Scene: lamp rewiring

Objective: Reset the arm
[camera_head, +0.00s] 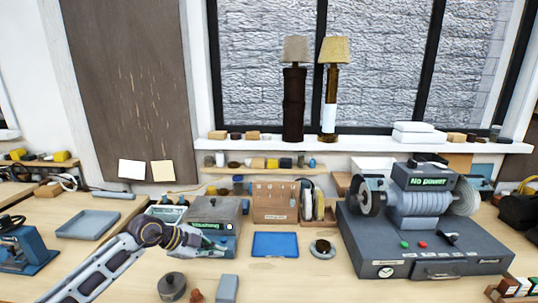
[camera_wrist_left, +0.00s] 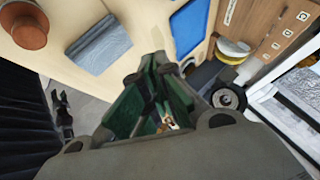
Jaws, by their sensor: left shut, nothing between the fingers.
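My left arm comes in from the lower left in the head view. Its gripper (camera_head: 212,243) is over the workbench, in front of the grey box with green lettering (camera_head: 215,212) and left of the blue tray (camera_head: 276,236). In the left wrist view the green-sided fingers (camera_wrist_left: 152,66) are together with nothing between them. The blue tray (camera_wrist_left: 203,8) and a grey block (camera_wrist_left: 98,45) show beyond the fingertips. My right gripper is not in view.
A grey grinder (camera_head: 425,240) marked "No power" stands at the right. A round dark pot (camera_head: 172,287) and the grey block (camera_head: 228,290) lie near the front edge. Two lamps (camera_head: 294,100) (camera_head: 331,95) stand on the windowsill.

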